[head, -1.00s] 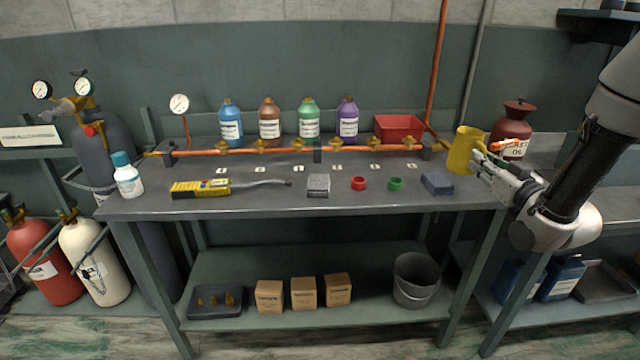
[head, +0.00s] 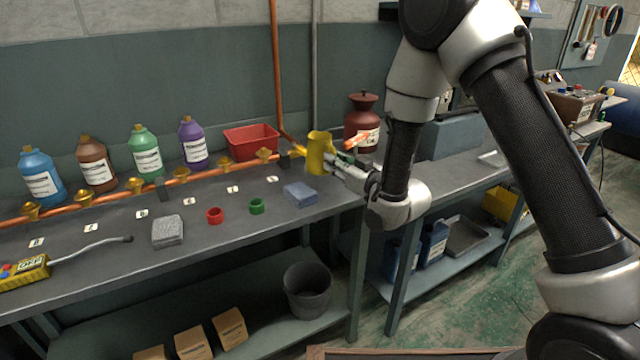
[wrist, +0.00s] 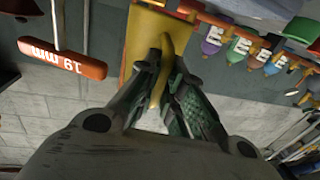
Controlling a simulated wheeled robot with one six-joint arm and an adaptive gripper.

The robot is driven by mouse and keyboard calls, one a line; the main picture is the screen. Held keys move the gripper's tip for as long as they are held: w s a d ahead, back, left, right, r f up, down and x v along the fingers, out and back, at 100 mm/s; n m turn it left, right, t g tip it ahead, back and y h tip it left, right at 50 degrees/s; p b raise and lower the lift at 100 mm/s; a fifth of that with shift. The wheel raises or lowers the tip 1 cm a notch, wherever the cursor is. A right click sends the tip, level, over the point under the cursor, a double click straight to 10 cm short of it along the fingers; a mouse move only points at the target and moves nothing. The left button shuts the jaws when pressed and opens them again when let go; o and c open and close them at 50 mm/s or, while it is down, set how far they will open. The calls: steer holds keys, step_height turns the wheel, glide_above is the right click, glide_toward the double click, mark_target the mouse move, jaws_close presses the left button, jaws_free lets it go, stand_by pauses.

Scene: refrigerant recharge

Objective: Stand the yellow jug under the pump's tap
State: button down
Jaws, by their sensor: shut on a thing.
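The yellow jug (head: 318,152) is upright at the right end of the long bench, left of the dark red canister. My gripper (head: 338,167) reaches it from the right and is shut on its handle. In the wrist view the jug (wrist: 146,40) is ahead and its yellow handle (wrist: 161,88) lies between my fingers (wrist: 160,80). I cannot tell whether the jug's base touches the bench. A brown boxy machine (head: 577,103) with coloured knobs sits on the far right bench; it may be the pump, and its tap is not clear.
The dark red canister (head: 363,117) is close beside the jug. An orange 19 MM tool (wrist: 70,64) is near my gripper. A red bin (head: 251,141), copper pipe (head: 180,180) and blue block (head: 300,194) lie left. A grey case (head: 449,134) stands on the right bench.

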steer(key=shift+f, duration=3)
steer(key=shift+f, duration=0.15)
steer(key=c, duration=1.5)
jaws_free()
steer(key=shift+c, duration=0.2)
